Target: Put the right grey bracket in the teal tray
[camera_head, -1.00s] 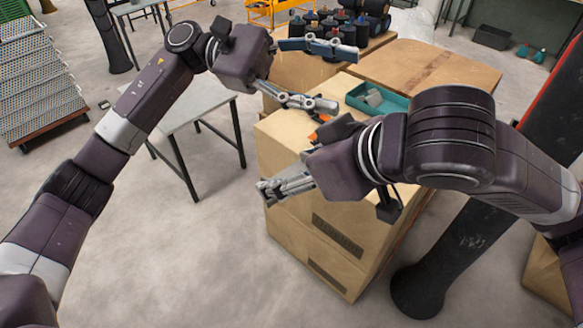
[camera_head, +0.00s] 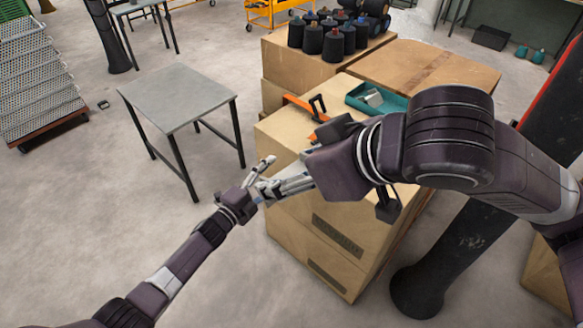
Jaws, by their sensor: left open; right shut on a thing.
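The teal tray (camera_head: 398,103) lies on the boxes beyond my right arm, partly hidden by it. A grey bracket-like piece (camera_head: 373,97) is in the tray. My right gripper (camera_head: 270,188) is shut, in front of the near cardboard box's left side. The thing in its jaws is small and grey, likely the right grey bracket, and hard to make out among the fingers. My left gripper (camera_head: 262,178) is open and overlaps the right one's fingertips in the picture. I cannot tell whether they touch.
An orange tool with a black handle (camera_head: 317,104) lies on the near cardboard box (camera_head: 340,225). A grey table (camera_head: 178,95) stands to the left with a bare top. Open floor lies in front.

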